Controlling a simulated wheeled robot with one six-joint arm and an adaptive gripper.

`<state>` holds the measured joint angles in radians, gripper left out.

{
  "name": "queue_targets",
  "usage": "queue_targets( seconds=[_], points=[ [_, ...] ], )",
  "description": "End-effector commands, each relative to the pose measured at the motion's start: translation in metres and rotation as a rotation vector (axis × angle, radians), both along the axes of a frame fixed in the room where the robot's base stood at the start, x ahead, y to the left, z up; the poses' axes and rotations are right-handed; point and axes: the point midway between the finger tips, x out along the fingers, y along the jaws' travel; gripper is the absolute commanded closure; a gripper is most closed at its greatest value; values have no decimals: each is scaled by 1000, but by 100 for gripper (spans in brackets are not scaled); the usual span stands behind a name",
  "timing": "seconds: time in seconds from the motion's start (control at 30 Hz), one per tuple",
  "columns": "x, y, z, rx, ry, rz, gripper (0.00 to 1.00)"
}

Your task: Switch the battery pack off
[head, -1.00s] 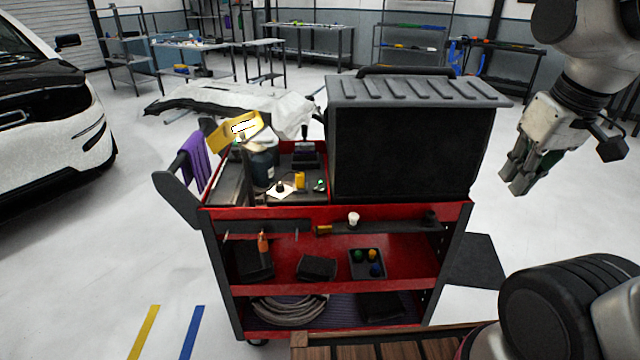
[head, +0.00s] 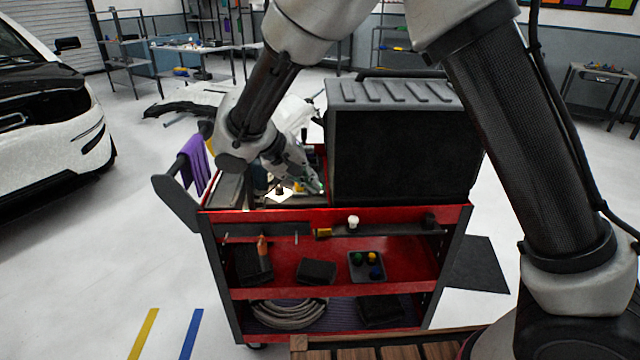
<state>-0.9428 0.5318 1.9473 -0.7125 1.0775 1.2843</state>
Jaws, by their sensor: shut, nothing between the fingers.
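My gripper (head: 317,186) is shut and empty. It points down and to the right over the top tray of the red and black cart (head: 390,215), close to the left side of the large black case. The fingertips are close to the small items on the tray; I cannot tell whether they touch anything. My arm and gripper hide much of the tray top, including a dark device near the case. I cannot make out for certain which item is the battery pack, and no switch can be seen.
The large black case (head: 400,150) with a ribbed grey lid fills the right of the cart top. A purple cloth (head: 195,165) hangs on the handle at left. Lower shelves hold black bins, a small tray (head: 366,265) and a coiled hose (head: 290,310). A white car (head: 50,130) stands left.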

Motion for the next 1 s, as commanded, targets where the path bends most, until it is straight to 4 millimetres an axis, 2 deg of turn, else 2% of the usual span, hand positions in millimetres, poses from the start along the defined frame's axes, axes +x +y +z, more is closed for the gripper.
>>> queue_targets(
  seconds=[0.07,0.13,0.2,0.33,0.53,0.87,1.0],
  points=[
    [22,15,6,46,-149,-104,100],
    [37,25,22,110,-279,-196,100],
    [46,31,32,166,-382,-281,100],
    [51,31,38,235,-500,-406,100],
    [50,30,38,284,-562,-500,100],
    [50,29,38,286,-564,-505,100],
    [55,24,31,282,-564,-504,100]
  ],
)
